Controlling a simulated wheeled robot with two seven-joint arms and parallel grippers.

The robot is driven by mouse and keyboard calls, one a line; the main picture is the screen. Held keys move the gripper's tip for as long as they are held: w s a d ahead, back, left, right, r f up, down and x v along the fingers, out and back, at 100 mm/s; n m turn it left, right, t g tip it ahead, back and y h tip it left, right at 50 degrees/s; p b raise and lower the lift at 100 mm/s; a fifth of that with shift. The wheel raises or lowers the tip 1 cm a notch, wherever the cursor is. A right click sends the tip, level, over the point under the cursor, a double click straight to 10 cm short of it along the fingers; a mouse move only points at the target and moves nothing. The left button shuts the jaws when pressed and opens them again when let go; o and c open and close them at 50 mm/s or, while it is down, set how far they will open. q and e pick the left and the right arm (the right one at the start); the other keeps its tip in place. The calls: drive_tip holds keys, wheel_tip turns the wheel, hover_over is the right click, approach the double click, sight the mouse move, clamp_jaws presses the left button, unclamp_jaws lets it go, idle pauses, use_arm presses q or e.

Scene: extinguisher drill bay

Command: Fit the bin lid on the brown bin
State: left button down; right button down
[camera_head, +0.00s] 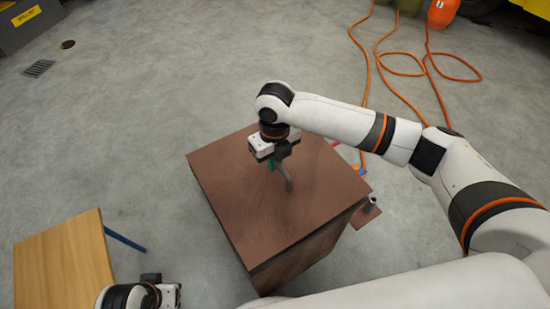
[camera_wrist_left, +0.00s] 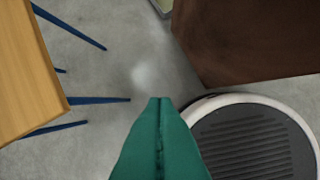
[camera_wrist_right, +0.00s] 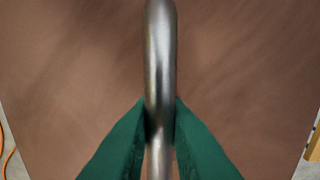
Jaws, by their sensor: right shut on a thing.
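The bin lid (camera_head: 235,205) is a brown square panel with a bent metal handle (camera_head: 288,182). It lies over the top of the brown bin (camera_head: 295,262), whose side shows below its front edge; I cannot tell if it is fully seated. My right gripper (camera_head: 273,164) is above the lid, its green fingers shut on the handle. The handle stands between the fingers in the right wrist view (camera_wrist_right: 160,65). My left gripper is low at the bottom left of the head view; its green fingers (camera_wrist_left: 160,100) are together and empty in the left wrist view. The bin's side also shows there (camera_wrist_left: 250,40).
A wooden table (camera_head: 65,262) with blue legs stands at the lower left. Orange hoses (camera_head: 395,88) lie on the floor at the upper right, by an orange container (camera_head: 442,12). A grey box (camera_head: 25,22) is at the upper left.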

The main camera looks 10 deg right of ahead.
use_arm(q)
drive_tip(key=shift+d+f, duration=0.1)
drive_tip(key=shift+f, duration=0.5)
use_arm(e)
drive_tip(key=shift+w+r, duration=0.1)
use_arm(q)
drive_tip(key=shift+f, duration=0.2)
drive_tip(key=shift+w+r, duration=0.1)
idle(0.4)
use_arm(e)
drive_tip(key=shift+p, duration=0.3)
use_arm(q)
drive_tip(key=shift+w+f, duration=0.1)
drive_tip(key=shift+f, duration=0.55)
drive_tip(key=shift+w+f, duration=0.15)
drive_tip(key=shift+f, duration=0.15)
use_arm(e)
drive_tip(key=shift+p, duration=0.4)
use_arm(q)
wheel_tip(320, 180, down, 2)
